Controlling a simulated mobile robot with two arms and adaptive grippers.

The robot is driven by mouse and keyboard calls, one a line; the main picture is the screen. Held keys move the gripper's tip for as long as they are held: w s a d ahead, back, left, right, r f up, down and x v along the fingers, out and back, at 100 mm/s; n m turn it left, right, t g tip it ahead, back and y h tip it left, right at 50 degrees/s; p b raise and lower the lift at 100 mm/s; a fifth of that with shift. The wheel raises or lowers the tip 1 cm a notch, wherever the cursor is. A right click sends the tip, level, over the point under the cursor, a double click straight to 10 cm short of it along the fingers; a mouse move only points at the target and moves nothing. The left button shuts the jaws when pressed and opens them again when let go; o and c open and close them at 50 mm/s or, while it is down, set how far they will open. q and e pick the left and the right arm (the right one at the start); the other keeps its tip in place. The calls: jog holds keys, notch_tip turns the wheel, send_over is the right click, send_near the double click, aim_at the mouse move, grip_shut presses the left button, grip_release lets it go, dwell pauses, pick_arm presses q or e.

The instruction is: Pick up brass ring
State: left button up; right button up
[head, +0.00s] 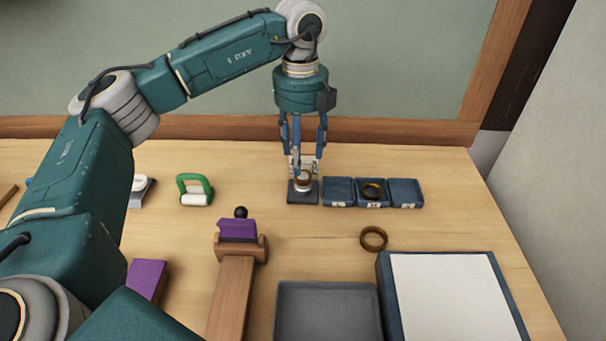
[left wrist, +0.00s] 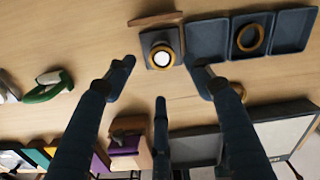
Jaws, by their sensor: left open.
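One brass ring (head: 373,238) lies flat on the table in front of the small trays. In the left wrist view it is partly hidden behind a finger (left wrist: 239,90). Another brass ring (head: 372,190) lies in the middle small tray; it also shows in the left wrist view (left wrist: 248,38). A white-topped post with a brass-coloured band (head: 303,183) stands on a dark square base. My left gripper (head: 304,164) points down at this post, its fingers spread and empty; whether they touch it I cannot tell. The fingers also show in the left wrist view (left wrist: 160,72).
Three small blue trays (head: 338,191) stand right of the post. A grey tray (head: 328,310) and a white-topped blue box (head: 450,295) are at the front. A wooden clamp with a purple block (head: 238,230) and a green-handled item (head: 195,190) stand left. Table between is clear.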

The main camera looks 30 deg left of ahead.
aim_at(303, 175)
pick_arm(q)
jog(key=f, duration=0.1)
jog(key=f+p, duration=0.1)
jog(key=f, duration=0.3)
jog(key=shift+w, duration=0.25)
jog(key=shift+f+p, duration=0.3)
jog(key=shift+f, duration=0.1)
jog(key=c, duration=1)
pick_arm(e)
jog(key=shift+w+a+r, duration=0.5)
jog(key=shift+w+r, duration=0.1)
jog(key=shift+r, duration=0.2)
